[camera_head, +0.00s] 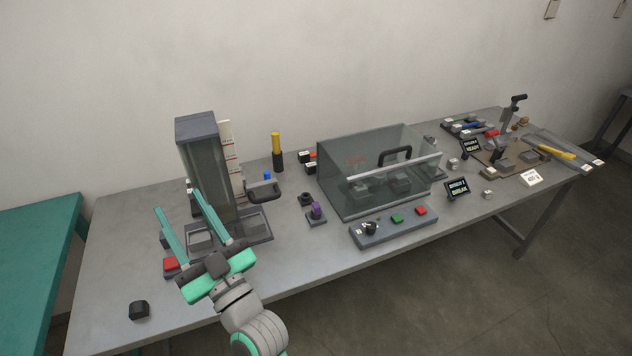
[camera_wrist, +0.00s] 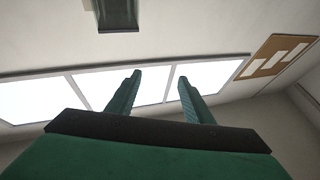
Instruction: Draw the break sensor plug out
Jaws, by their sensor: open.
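A small purple plug (camera_head: 316,209) stands upright in a dark square base on the table, left of the clear box. I cannot tell for certain whether it is the break sensor plug. A small black sign (camera_head: 457,189) with pale lettering that seems to read "BREAK" stands right of the box. My gripper (camera_head: 177,200) is open and empty, fingers pointing up, over the left part of the table and left of the purple plug. In the wrist view my gripper (camera_wrist: 160,76) shows both fingers apart with nothing between them, against the ceiling lights.
A tall clear column (camera_head: 209,170) with a dark cap stands just behind my gripper. The clear box (camera_head: 365,184) with a black handle fills the middle; a button panel (camera_head: 393,226) lies before it. A black sign (camera_head: 471,146) seems to read "READY". The front left table is mostly clear.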

